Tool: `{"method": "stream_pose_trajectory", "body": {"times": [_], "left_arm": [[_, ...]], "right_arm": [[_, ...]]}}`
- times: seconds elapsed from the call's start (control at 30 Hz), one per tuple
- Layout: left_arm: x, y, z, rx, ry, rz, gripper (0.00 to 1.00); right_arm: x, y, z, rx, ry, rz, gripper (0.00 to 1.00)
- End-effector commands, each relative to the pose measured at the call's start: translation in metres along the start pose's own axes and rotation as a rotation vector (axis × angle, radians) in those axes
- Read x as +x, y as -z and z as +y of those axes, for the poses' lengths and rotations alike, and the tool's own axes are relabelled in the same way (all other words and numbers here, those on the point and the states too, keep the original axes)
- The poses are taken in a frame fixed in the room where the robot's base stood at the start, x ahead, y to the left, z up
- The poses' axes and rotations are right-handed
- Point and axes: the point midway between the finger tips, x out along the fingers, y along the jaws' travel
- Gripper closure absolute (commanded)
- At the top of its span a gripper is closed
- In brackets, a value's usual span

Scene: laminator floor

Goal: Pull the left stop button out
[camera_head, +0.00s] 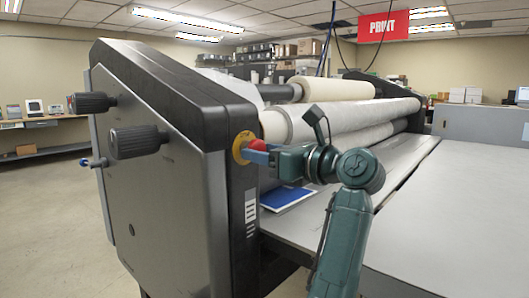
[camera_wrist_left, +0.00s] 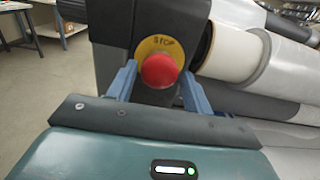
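The left stop button (camera_head: 257,146) is a red knob on a yellow disc (camera_head: 240,147) on the front end of the laminator's side housing. In the left wrist view the red button (camera_wrist_left: 159,71) sits in the middle, and the yellow disc (camera_wrist_left: 158,45) behind it reads STOP. My left gripper (camera_wrist_left: 157,75) is open, with one blue finger on each side of the button and a small gap showing. In the head view the left gripper (camera_head: 256,155) is at the button and its fingers partly cover it. My right gripper is in neither view.
The laminator housing (camera_head: 165,185) carries two black knobs (camera_head: 138,141) on its side. White rollers (camera_head: 345,122) run to the right of the button. A blue sheet (camera_head: 288,198) lies below the gripper on the grey table (camera_head: 460,210). Floor at left is clear.

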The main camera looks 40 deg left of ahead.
Motion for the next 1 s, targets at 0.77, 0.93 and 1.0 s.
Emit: {"method": "stream_pose_trajectory", "body": {"times": [0.77, 0.93, 1.0], "left_arm": [[-0.062, 0.000, -0.001, 0.000, 0.004, 0.001, 0.37], [-0.098, -0.001, 0.000, 0.000, 0.000, -0.004, 0.37], [-0.109, -0.001, 0.000, -0.001, -0.001, -0.004, 0.37]], "right_arm": [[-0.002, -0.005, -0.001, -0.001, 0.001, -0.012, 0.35], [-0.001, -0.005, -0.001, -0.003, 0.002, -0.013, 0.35], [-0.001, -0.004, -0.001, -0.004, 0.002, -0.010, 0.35]]}}
